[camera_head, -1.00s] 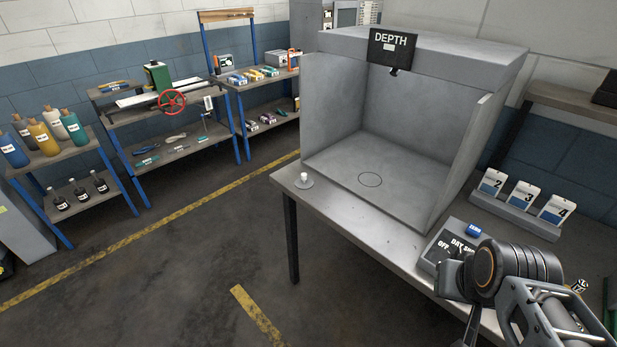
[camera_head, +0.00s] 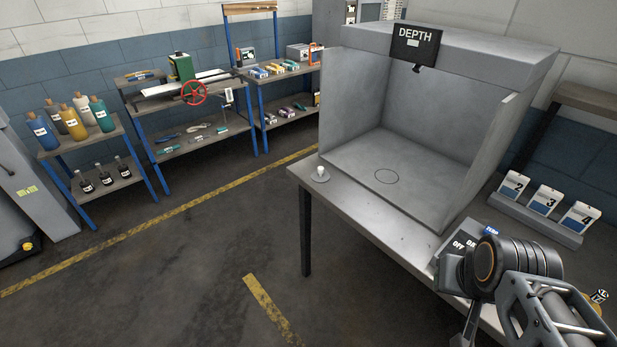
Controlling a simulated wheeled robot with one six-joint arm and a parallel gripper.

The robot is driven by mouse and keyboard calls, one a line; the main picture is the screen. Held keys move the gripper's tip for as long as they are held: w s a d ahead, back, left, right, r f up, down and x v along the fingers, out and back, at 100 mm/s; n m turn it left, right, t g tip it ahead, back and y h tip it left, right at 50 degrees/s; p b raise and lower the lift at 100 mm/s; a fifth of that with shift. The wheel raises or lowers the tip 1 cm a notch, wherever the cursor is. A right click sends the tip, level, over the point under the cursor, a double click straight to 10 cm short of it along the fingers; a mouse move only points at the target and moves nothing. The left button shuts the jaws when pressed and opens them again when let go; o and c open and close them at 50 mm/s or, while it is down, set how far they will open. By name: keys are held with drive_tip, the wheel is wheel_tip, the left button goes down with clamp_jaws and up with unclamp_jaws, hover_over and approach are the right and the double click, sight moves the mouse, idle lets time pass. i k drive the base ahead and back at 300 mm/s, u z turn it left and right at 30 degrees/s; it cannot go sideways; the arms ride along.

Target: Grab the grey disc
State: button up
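A small grey disc with a pale knob on top (camera_head: 320,174) lies near the left front corner of the grey table (camera_head: 350,205), just outside the open-fronted booth. My arm shows at the lower right of the head view, over the right part of the table. The disc is well to the left of my arm, and nothing touches it. My gripper's fingertips cannot be made out, so its opening is not shown.
The grey booth (camera_head: 490,150) has a DEPTH sign (camera_head: 414,45) and a circle marked on its floor. Numbered cards (camera_head: 546,200) stand right of it. A switch panel (camera_head: 462,243) is partly hidden by my arm. Shelves with bottles (camera_head: 74,122) stand left. Open floor lies between.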

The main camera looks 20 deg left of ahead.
sight(320, 175)
drive_tip(key=u, duration=1.8)
drive_tip(key=i, duration=3.6)
drive_tip(key=z, duration=3.75)
